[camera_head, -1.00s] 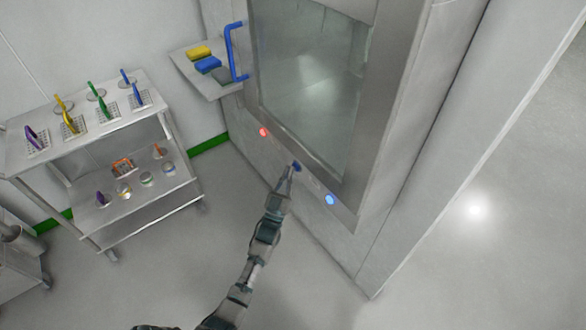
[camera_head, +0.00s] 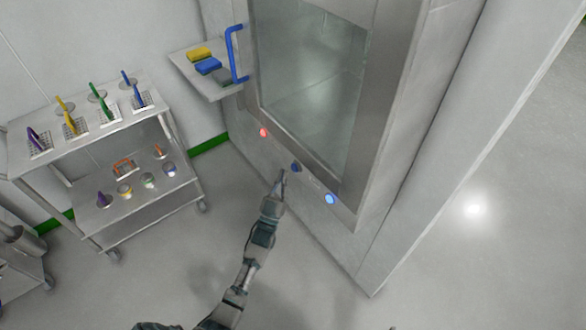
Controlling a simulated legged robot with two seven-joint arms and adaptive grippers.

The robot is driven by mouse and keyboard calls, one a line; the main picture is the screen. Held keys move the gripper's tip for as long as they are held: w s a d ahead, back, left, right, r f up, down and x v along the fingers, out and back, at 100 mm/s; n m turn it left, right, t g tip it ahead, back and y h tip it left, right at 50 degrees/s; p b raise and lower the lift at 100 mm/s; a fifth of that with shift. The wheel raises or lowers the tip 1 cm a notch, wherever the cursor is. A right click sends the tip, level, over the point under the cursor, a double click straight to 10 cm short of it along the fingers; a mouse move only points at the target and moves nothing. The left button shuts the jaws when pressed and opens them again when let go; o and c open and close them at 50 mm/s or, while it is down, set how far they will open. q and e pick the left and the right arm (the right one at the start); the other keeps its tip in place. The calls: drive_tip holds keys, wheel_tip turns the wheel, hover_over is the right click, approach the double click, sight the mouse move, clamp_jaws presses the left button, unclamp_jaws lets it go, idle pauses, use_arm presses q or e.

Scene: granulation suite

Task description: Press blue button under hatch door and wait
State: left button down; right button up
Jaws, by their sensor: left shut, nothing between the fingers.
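The hatch door (camera_head: 354,150) has a large glass pane, a grey metal frame and a blue handle (camera_head: 234,55) on its left side. It looks closed. My right gripper is not in view.
A small wall shelf (camera_head: 222,88) left of the door holds yellow and blue blocks. A metal cart (camera_head: 70,152) at left carries colored tools on top and small jars below. The floor in front of the hatch and to the right is clear.

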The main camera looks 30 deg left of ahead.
use_arm(q)
drive_tip(key=s, duration=0.1)
drive_tip(key=s+a+p, duration=0.1)
drive_tip(key=s, duration=0.2)
drive_tip(key=shift+s+a+p, duration=0.15)
drive_tip(key=shift+a+p, duration=0.25)
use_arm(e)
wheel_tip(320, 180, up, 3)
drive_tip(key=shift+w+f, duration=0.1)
